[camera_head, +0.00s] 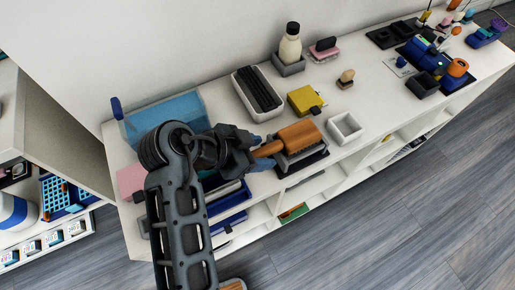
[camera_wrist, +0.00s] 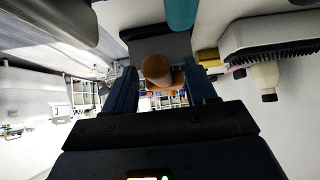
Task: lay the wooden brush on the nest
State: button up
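The wooden brush (camera_head: 298,135) lies over a dark, shallow holder (camera_head: 311,158), seemingly the nest, near the shelf's front edge. Its broad orange-brown head points right and its handle points left, towards my gripper. A pale grey layer shows under the head; full seating cannot be judged. My gripper (camera_head: 263,151) has its blue fingers on either side of the handle, apart, with the handle between them. In the wrist view the round handle end of the brush (camera_wrist: 157,70) shows between the spread fingers of my gripper (camera_wrist: 160,75), with a gap at the left.
A white open box (camera_head: 345,128) stands right of the brush. A yellow block (camera_head: 305,99) and a grey tray with black contents (camera_head: 257,92) stand behind. A blue bin (camera_head: 167,112) is at the left, partly behind my arm. Cups and tools fill the far right.

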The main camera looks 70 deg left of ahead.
jog(key=v, duration=0.7)
jog(key=shift+s+r+b, duration=0.3)
jog(key=shift+b, duration=0.05)
dwell(0.5)
